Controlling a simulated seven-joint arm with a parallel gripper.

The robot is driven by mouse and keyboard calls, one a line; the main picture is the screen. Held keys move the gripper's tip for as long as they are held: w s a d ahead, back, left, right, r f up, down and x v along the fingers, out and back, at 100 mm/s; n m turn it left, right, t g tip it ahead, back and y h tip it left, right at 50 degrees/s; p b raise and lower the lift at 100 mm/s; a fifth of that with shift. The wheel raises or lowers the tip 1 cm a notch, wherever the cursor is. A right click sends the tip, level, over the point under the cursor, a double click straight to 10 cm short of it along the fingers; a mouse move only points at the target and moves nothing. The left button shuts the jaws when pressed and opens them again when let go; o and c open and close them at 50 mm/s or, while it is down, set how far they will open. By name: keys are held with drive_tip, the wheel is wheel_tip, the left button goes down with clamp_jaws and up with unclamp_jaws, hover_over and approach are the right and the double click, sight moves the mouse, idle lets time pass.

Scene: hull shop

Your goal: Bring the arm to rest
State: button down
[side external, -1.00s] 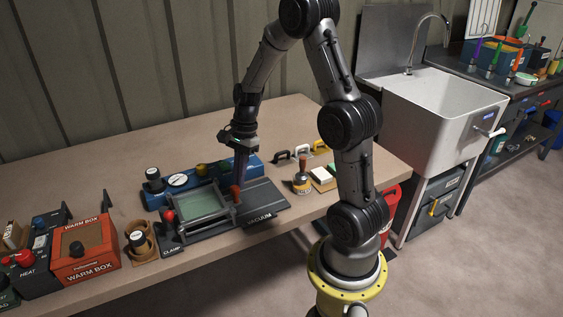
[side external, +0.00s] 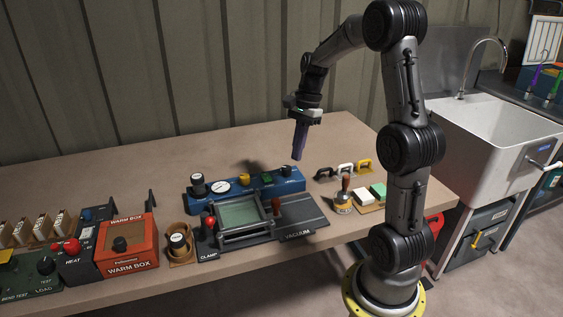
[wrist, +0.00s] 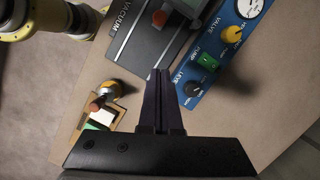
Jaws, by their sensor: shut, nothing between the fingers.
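My gripper (side external: 298,158) hangs above the workbench with its fingers pointing down. Its dark fingers are together and hold nothing. It is apart from the bench, behind the right end of the blue valve panel (side external: 290,186) in the side view. In the wrist view my gripper (wrist: 160,72) shows shut, above the edge of the grey vacuum plate (wrist: 146,50), with the blue panel (wrist: 194,88) to its right. The clamp frame (side external: 222,232) with a greenish pane sits on the bench in front of the panel.
A wooden-handled tool (side external: 343,198), blocks on a board (side external: 372,198) and several small handles (side external: 345,169) lie on the right of the bench. The warm box (side external: 128,252) and a holder (side external: 179,250) stand left. The sink (side external: 490,120) is beyond. The rear bench (side external: 140,180) is clear.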

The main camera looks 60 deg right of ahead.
drive_tip(key=s+a+r+n+t+h, duration=0.1)
drive_tip(key=a+r+n, duration=0.35)
drive_tip(key=a, duration=0.35)
drive_tip(key=s+a+r+n+t+h, duration=0.1)
drive_tip(key=a+r+n, duration=0.2)
drive_tip(key=a+r, duration=0.35)
drive_tip(key=s+a+f+n+t, duration=0.2)
drive_tip(key=s+a+f+n, duration=0.2)
drive_tip(key=s+a+n, duration=0.3)
drive_tip(key=s+n, duration=0.4)
drive_tip(key=n, duration=0.3)
drive_tip(key=shift+a+f+t+h, duration=0.2)
drive_tip(key=shift+t+h, duration=0.1)
drive_tip(key=shift+t, duration=0.1)
